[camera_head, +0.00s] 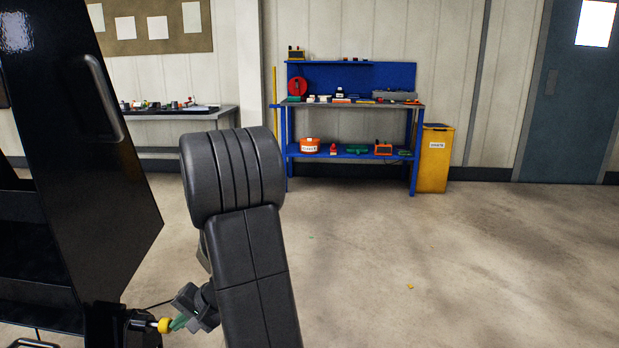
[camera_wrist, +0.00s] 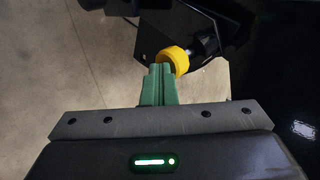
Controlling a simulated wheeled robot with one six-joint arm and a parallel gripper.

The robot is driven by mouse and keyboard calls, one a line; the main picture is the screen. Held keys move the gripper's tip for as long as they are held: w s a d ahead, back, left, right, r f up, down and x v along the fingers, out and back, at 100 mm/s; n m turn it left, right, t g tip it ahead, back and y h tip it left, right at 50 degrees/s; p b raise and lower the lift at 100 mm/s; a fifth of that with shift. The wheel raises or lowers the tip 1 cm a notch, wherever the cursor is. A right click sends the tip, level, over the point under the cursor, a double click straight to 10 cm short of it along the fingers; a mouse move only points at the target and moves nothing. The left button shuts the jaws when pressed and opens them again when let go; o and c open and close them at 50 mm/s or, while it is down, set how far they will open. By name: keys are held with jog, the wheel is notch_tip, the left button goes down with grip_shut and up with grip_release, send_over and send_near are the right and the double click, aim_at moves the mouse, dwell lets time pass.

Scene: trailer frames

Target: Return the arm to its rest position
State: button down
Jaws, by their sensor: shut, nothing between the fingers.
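My gripper (camera_wrist: 158,72) has green fingers that are closed together in the wrist view. Their tips are close to a yellow ring (camera_wrist: 174,61) on a dark fitting; I cannot tell whether they touch it. Nothing shows between the fingers. In the head view my gripper (camera_head: 177,323) is low on the left, beside the yellow ring (camera_head: 165,325). My dark arm (camera_head: 250,270) stands bent in front of the camera and hides part of the floor.
A large black structure (camera_head: 75,150) fills the left side, close to my gripper. A blue workbench (camera_head: 350,105) with tools and a yellow bin (camera_head: 435,160) stand at the back wall. A grey table (camera_head: 180,113) stands back left.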

jog(key=shift+s+d, duration=0.15)
jog(key=shift+d, duration=1.55)
